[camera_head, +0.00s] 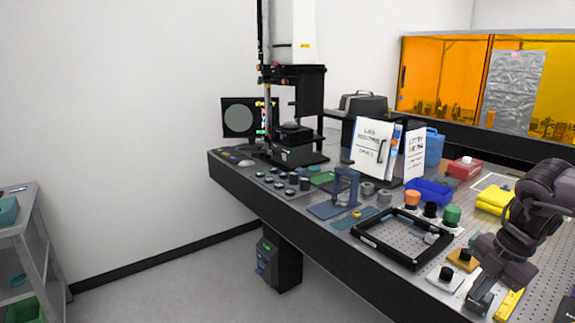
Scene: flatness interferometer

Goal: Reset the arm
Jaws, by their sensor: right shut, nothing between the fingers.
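My right arm comes in from the right edge, over the optical table. Its dark grey gripper (481,300) points down and toward the table's front edge; the fingers are shut and empty. It is close to a white-based mount (444,280) and a yellow-based mount (463,260) on its left. Whether it touches the table cannot be told. My left arm and gripper are not in view. The interferometer (293,140) stands at the table's far left end.
A black tray frame (403,238) lies left of my gripper. A yellow strip (509,304) lies to its right. A blue bin (430,192), yellow stack (494,200) and binders (375,148) stand farther back. A grey shelf cart (35,250) stands at left, with open floor between.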

